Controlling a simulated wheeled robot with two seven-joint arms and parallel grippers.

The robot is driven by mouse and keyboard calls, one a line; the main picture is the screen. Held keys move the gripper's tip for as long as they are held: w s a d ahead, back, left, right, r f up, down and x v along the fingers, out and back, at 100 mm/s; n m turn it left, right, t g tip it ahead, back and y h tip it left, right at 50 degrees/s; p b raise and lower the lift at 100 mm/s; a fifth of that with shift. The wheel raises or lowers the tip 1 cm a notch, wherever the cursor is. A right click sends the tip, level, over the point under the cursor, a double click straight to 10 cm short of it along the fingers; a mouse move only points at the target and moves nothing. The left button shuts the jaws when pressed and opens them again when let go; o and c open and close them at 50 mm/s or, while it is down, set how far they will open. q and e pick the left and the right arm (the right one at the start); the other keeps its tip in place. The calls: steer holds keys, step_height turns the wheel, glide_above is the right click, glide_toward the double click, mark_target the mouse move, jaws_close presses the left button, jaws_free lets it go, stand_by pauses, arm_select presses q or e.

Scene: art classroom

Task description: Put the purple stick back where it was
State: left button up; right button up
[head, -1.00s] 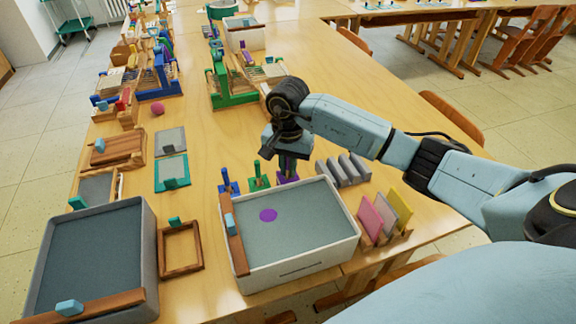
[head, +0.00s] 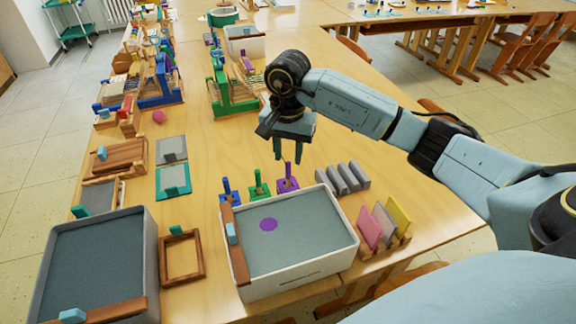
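The purple stick (head: 287,170) stands upright in its purple block (head: 288,185), at the right end of a short row behind the white-walled tray. My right gripper (head: 288,150) is above the stick, pointing down. Its two fingers are apart with nothing between them, and it looks clear of the stick. A green stick and block (head: 258,188) and a blue stick and block (head: 228,190) stand to the left in the same row. My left gripper is not in view.
A rack with pink, grey and yellow panels (head: 398,217) stands right of the tray. Grey angled pieces (head: 347,178) lie behind it. A wooden frame (head: 181,257) and a grey tray (head: 150,262) are to the left. Bare table lies left of the stick row.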

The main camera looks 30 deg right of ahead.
step_height(320, 180, up, 4)
steer(key=shift+r, duration=0.15)
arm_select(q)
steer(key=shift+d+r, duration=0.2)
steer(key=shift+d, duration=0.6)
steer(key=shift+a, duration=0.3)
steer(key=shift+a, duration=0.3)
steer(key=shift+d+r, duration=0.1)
arm_select(e)
steer(key=shift+r, duration=0.1)
